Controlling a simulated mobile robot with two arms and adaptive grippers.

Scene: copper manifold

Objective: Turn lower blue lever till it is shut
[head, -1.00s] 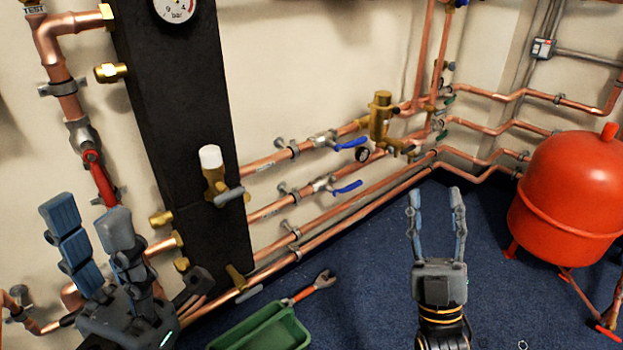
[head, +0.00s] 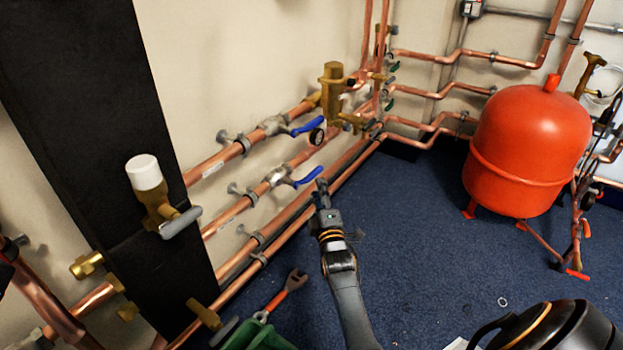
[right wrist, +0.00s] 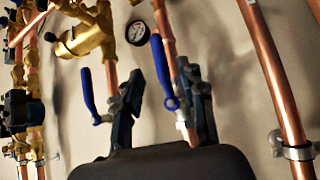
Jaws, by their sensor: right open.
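The lower blue lever (head: 309,176) sits on a silver valve on the lower of two copper pipes, and it slants roughly along its pipe. In the right wrist view the lower blue lever (right wrist: 162,72) stands between the two fingers of my right gripper (right wrist: 163,78), which is open. No contact can be made out. In the head view my right gripper (head: 322,190) is at the lever's tip end, its fingers seen nearly edge-on. The upper blue lever (head: 307,126) is on the pipe above, and also shows left of the fingers in the wrist view (right wrist: 88,92). My left gripper is out of view.
A round gauge (head: 316,136) and a brass valve body (head: 334,95) are close beyond the levers. More copper pipes run just below. A red tank (head: 530,145) stands at the right. A wrench (head: 287,290) is by a green box (head: 262,337).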

